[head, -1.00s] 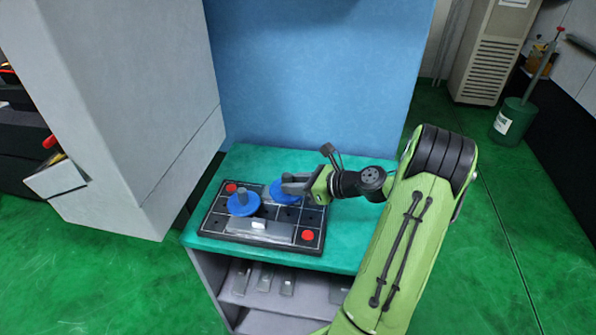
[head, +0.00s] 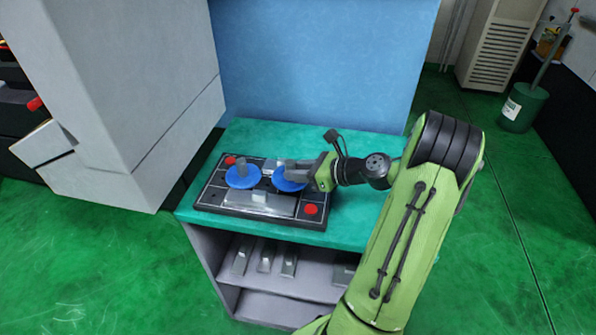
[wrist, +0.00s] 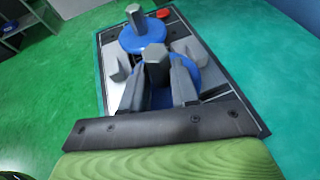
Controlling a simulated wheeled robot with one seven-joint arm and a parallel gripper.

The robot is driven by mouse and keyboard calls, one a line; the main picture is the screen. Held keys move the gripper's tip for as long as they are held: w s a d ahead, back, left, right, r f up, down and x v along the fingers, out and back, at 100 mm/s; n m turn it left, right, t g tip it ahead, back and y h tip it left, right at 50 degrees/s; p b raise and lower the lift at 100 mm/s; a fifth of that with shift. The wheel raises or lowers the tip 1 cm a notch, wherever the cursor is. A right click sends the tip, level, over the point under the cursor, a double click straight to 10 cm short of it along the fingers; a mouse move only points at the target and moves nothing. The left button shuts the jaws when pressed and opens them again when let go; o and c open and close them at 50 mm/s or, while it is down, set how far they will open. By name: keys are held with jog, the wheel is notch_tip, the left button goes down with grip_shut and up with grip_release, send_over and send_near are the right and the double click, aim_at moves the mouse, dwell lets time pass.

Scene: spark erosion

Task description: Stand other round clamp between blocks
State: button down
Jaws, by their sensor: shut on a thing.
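One round clamp, a blue disc with a grey post (head: 242,176), stands upright at the left on the dark fixture plate (head: 232,207). It also shows at the top of the wrist view (wrist: 143,38). The other round clamp (head: 289,183) is right beside it, and my gripper (head: 298,172) is shut on its grey post. In the wrist view my gripper (wrist: 161,88) has a finger on each side of this post (wrist: 155,62). Grey metal blocks (head: 259,201) lie along the front of the plate. The held clamp's underside is hidden, so I cannot tell if it touches the plate.
Red round buttons (head: 310,209) mark corners of the plate. The plate lies on a green bench top (head: 270,139) with free room at the right. Several metal bars (head: 264,259) lie on the shelf below. A blue wall stands behind, a grey cabinet (head: 130,110) at left.

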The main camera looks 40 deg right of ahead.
jog(key=shift+f, duration=0.85)
jog(key=c, duration=0.8)
grip_release()
jog(key=shift+f, duration=0.1)
notch_tip(320, 180, up, 11)
jog(key=p, duration=1.3)
